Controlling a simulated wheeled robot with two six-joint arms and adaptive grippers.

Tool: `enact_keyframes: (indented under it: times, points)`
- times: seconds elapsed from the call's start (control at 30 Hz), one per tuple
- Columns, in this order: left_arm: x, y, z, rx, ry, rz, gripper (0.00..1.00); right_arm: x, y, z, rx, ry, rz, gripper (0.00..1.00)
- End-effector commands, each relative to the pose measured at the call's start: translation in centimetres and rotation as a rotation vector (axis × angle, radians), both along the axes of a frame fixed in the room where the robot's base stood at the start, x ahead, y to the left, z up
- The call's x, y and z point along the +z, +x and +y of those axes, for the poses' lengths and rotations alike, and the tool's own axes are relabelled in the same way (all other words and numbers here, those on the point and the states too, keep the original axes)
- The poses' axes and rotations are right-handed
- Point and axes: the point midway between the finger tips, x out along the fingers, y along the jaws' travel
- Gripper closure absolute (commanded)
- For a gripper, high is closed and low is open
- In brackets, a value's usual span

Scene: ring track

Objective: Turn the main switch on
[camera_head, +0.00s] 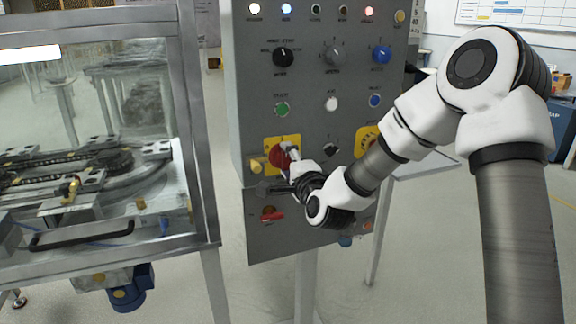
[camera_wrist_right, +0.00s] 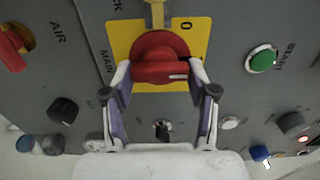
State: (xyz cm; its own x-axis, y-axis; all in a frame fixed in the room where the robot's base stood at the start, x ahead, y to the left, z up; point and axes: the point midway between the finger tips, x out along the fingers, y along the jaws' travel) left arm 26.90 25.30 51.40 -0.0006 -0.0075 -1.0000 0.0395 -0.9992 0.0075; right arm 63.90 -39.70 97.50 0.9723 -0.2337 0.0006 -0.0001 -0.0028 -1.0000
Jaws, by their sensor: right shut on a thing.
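The main switch (camera_wrist_right: 160,58) is a red rotary knob on a yellow plate (camera_wrist_right: 121,37), with a "0" marked beside it in the right wrist view. In the head view the red knob (camera_head: 279,158) shows on the grey control panel, partly covered by my right gripper (camera_head: 288,155). In the right wrist view the fingers of my right gripper (camera_wrist_right: 160,78) are on either side of the knob's lower part and shut on it. A white mark lies near the knob's lower right edge. My left gripper is not in view.
A red air valve handle (camera_head: 271,216) sits below the switch. Several buttons and knobs, including a green button (camera_head: 281,110), are above it. A second yellow plate (camera_head: 367,139) is to the right. A glass-walled metal enclosure (camera_head: 190,120) stands close on the left.

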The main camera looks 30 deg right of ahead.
Motion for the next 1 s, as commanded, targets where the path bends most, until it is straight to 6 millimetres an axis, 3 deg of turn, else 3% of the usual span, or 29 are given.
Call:
enact_keyframes:
  times: [0.47,0.5,0.57,0.87,1.0]
  points:
    - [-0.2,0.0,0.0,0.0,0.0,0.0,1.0,-0.2,0.0,0.0,0.0,0.021,0.0,0.77]
    - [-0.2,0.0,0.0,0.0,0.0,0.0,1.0,-0.2,0.0,0.0,0.0,0.021,0.0,0.35]
    - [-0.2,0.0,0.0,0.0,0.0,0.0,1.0,-0.2,0.0,0.0,0.0,0.02,0.0,0.17]
    - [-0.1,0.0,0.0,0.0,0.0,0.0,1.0,-0.1,-0.1,0.0,0.0,0.018,-0.002,0.17]
    - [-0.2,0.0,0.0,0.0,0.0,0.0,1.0,-0.1,-1.3,0.3,0.0,0.021,-0.001,0.17]
